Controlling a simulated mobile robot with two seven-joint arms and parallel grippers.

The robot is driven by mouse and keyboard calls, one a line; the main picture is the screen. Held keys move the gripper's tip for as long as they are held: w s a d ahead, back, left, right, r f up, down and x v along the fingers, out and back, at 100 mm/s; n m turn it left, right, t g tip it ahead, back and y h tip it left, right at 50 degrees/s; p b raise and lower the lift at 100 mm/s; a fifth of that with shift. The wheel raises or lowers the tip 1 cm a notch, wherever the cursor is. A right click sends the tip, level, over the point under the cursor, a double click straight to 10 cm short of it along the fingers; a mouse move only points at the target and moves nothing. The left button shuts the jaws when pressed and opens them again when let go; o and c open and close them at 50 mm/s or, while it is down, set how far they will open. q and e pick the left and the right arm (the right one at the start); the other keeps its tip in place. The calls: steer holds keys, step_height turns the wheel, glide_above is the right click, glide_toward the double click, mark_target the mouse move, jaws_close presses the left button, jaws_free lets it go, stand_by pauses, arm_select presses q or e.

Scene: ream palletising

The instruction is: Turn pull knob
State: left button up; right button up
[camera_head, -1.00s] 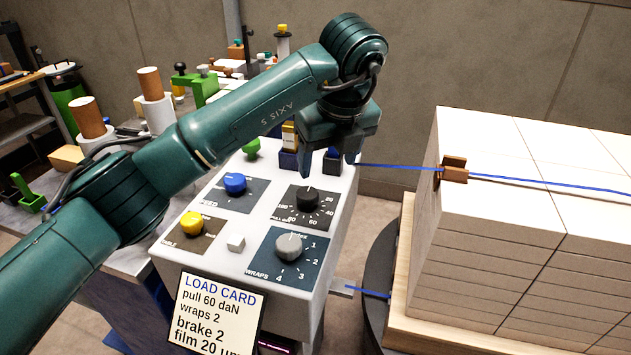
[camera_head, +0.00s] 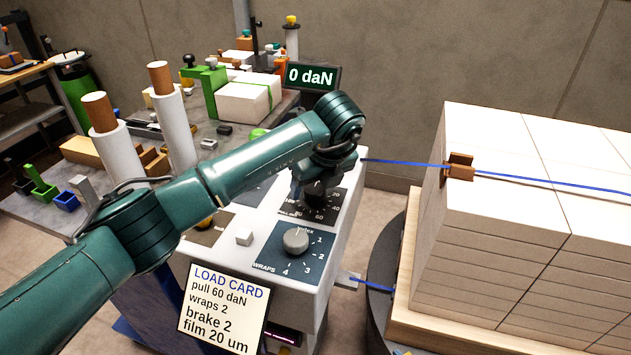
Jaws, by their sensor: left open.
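The black pull knob (camera_head: 315,207) sits on its dark dial plate (camera_head: 331,209) on the white control panel, with printed numbers around it. My left gripper (camera_head: 312,186) is open and points down right over the knob; the arm and gripper hide the knob's top and part of its scale. I cannot tell whether the fingers touch it. The load card (camera_head: 220,308) at the panel's front reads pull 60 daN, wraps 2, brake 2, film 20 um. A display (camera_head: 311,76) behind reads 0 daN. My right gripper is not in view.
The grey wraps knob (camera_head: 295,240) and a small white button (camera_head: 244,237) are in front of the pull knob. A blue strap (camera_head: 405,163) runs to a brown corner piece (camera_head: 459,167) on the wrapped ream stack (camera_head: 500,225) at right. White rolls (camera_head: 175,130) stand at left.

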arm_select(q)
steer(key=shift+f, duration=0.1)
steer(key=shift+c, duration=0.5)
steer(key=c, duration=0.9)
steer(key=shift+m+b, duration=0.3)
steer(key=shift+b, duration=0.05)
